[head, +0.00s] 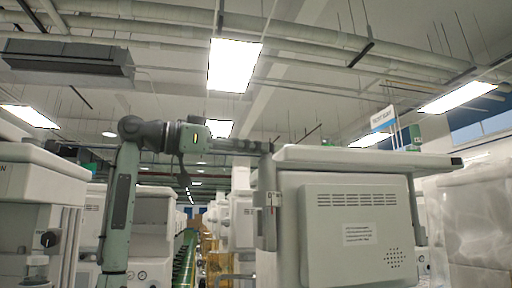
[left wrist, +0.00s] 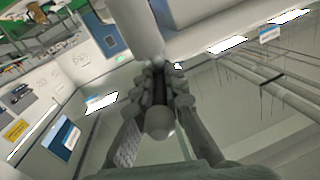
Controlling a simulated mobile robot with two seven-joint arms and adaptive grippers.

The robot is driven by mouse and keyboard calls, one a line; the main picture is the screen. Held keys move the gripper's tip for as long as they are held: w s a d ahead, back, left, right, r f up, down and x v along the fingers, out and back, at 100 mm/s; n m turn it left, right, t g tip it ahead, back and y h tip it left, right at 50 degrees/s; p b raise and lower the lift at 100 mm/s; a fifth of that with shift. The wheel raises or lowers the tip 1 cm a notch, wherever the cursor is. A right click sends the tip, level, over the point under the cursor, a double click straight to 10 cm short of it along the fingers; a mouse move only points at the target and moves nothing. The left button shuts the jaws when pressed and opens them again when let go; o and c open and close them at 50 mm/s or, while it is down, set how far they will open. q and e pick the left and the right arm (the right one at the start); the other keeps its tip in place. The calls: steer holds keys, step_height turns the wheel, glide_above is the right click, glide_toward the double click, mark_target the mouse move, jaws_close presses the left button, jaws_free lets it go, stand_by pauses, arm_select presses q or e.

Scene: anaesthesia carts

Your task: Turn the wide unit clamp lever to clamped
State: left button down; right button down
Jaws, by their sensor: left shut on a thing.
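The wide unit (head: 350,225) is a large pale grey cart with a vented back panel, at the right of the head view. A grey upright post (head: 268,215) with a small label stands at its left edge. My left gripper (head: 262,147) reaches across from the left to the top of this post. In the left wrist view my left gripper (left wrist: 160,82) is shut on a grey bar with a rounded end, which I take as the clamp lever (left wrist: 158,122). In the head view the fingers hide most of the lever, and its marked position cannot be read. My right gripper is not in view.
Another pale unit (head: 40,200) with a black knob stands at the left. A flat pale top (head: 370,158) overhangs the wide unit, close to my left gripper. A wrapped block (head: 480,215) stands at the far right. A green-floored aisle (head: 185,260) runs back between the rows.

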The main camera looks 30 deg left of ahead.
arm_select(q)
steer(key=c, duration=2)
jaws_free()
steer(key=shift+s+a+r, duration=0.1)
steer(key=shift+s+r, duration=0.05)
steer(key=o, duration=0.4)
steer(key=shift+s+a, duration=0.15)
steer(key=shift+a, duration=0.05)
steer(key=shift+o, duration=0.2)
steer(key=shift+d, duration=0.1)
steer(key=v, duration=1.1)
steer(key=shift+s+a, duration=0.3)
